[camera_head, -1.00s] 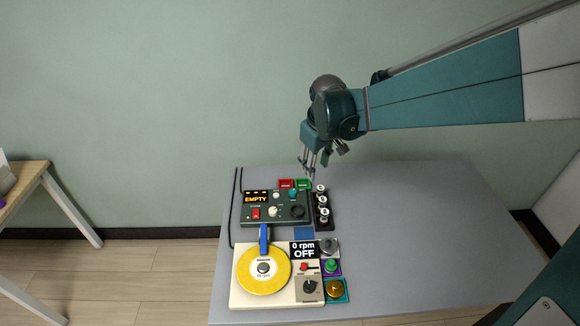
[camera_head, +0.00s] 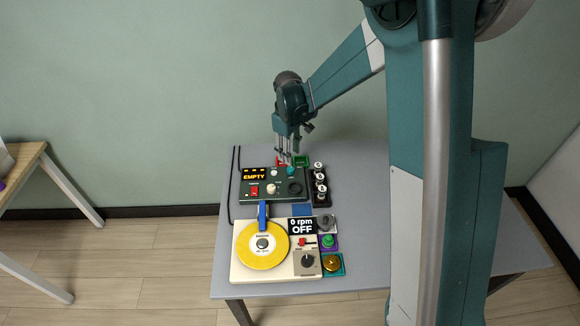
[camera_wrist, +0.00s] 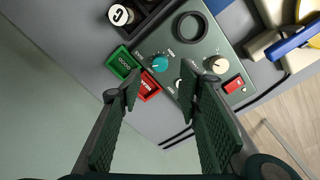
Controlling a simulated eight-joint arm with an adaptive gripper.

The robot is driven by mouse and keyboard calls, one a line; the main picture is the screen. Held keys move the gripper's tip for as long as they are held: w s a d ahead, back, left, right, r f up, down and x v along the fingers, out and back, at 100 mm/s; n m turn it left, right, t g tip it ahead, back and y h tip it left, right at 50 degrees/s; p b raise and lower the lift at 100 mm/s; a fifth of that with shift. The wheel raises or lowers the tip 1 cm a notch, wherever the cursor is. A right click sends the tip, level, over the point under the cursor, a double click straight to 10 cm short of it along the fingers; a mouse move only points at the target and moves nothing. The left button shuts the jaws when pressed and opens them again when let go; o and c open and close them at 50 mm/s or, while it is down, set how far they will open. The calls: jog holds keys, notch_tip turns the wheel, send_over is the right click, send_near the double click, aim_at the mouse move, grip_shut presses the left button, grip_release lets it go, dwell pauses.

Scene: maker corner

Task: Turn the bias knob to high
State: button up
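The dark green tester box (camera_head: 259,197) lies on the grey table, with an "EMPTY" display on it. A teal knob (camera_head: 291,171) is at its back right, and the wrist view shows it (camera_wrist: 160,64) with scale marks around it. A cream knob (camera_wrist: 217,64) and a small white knob (camera_wrist: 178,84), partly behind a finger, are also on the panel. I cannot read which one is labelled bias. My gripper (camera_head: 286,158) is above the back edge of the box, close to the teal knob. In the wrist view its fingers (camera_wrist: 160,80) are apart, with nothing between them.
Red (camera_wrist: 148,86) and green (camera_wrist: 122,62) trays lie behind the box. A holder with several round cells (camera_head: 320,185) stands to its right. The cream unit with a yellow disc (camera_head: 263,245) is in front. My arm hides much of the table's right side.

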aim_at(290, 169)
jog(key=shift+w+a+f, duration=0.25)
jog(key=shift+f, duration=0.35)
jog(key=shift+f, duration=0.1)
jog(key=shift+w+d+f+b, duration=0.1)
jog(key=shift+f+b, duration=0.2)
jog(key=shift+f, duration=1.6)
jog(key=shift+w+d+f+b, duration=0.1)
jog(key=shift+f+b, duration=0.15)
jog(key=shift+f, duration=1.65)
jog(key=shift+s, duration=0.1)
jog(key=c, duration=0.9)
